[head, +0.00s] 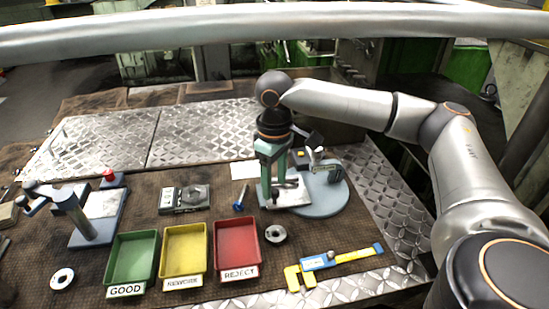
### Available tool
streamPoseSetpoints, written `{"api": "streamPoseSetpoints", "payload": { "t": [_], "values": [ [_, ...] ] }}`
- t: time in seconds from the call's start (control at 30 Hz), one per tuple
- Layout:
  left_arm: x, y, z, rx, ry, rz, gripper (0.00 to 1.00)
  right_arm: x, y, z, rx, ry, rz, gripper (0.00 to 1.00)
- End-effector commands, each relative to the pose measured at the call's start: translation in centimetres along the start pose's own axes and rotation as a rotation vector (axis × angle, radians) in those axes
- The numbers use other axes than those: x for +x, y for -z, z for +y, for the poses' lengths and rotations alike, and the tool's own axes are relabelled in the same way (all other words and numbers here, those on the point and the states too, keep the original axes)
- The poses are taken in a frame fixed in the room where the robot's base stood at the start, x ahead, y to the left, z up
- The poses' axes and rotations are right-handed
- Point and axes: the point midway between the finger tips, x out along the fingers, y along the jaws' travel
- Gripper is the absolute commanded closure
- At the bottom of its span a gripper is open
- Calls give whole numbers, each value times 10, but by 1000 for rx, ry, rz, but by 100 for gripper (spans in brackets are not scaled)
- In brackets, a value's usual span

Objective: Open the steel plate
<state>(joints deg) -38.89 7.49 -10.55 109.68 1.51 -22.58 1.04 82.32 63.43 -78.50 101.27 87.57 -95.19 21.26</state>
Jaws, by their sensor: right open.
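Steel plate with a diamond tread pattern lies flat at the back of the worktable, in two panels: a left panel (100,142) and a right panel (195,132). A narrow seam parts them, and both look level with the table. My right gripper (274,190) points down in front of the right panel's right end, above or beside a small fixture on a round grey base (325,200). Its greenish fingers are apart, and I see nothing held between them. Whether they touch the fixture I cannot tell. My right arm hides part of the area behind. My left gripper is not in view.
Green (133,258), yellow (184,250) and red (237,246) bins stand at the front. A blue-based press (95,215) stands left. A grey block (184,198), a blue bolt (240,200) and a yellow-blue caliper (330,260) lie on the brown mat.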

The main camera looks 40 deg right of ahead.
Motion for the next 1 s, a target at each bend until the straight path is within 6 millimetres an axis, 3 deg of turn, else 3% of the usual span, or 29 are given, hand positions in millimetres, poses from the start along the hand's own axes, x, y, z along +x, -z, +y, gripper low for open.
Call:
{"api": "streamPoseSetpoints", "payload": {
  "t": [0.3,0.5,1.0],
  "values": [
    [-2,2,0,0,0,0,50,-70,1,0,0,0,6,42],
    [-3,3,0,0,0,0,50,-99,1,0,0,0,3,42],
    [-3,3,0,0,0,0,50,-107,0,0,0,-1,1,42]
  ]
}}
